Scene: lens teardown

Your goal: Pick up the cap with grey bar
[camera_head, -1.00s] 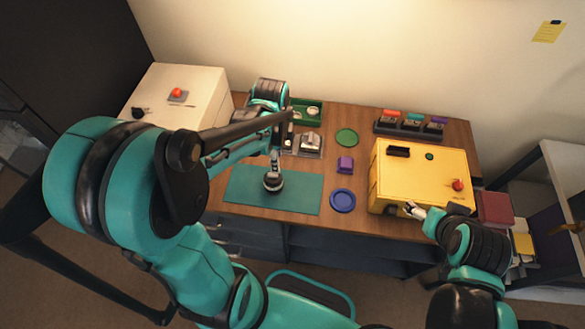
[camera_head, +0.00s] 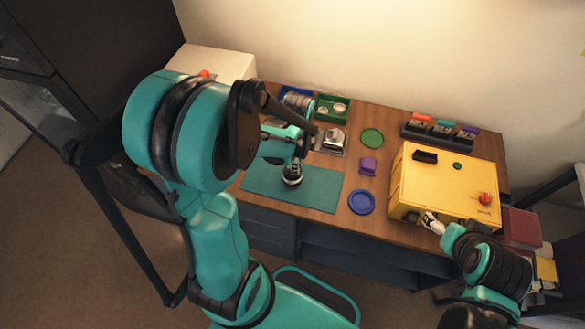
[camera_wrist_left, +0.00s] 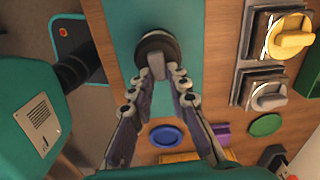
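The cap with grey bar is a dark round cap (camera_wrist_left: 155,45) on the teal mat in the left wrist view. Its grey bar stands up toward the camera. It also shows on the mat in the head view (camera_head: 292,176). My left gripper (camera_wrist_left: 160,76) points down at it, with its fingertips on both sides of the bar and close to it. The fingers look apart; I see no clear contact. My right gripper (camera_head: 432,223) is by the front edge of the yellow box, and its finger gap is too small to judge.
The teal mat (camera_head: 260,185) lies at the table's left front. A blue disc (camera_head: 361,202), purple block (camera_head: 368,165) and green disc (camera_head: 372,137) lie to its right. The yellow box (camera_head: 440,190) stands farther right. A green tray (camera_head: 345,103) and cap holders (camera_wrist_left: 268,93) are nearby.

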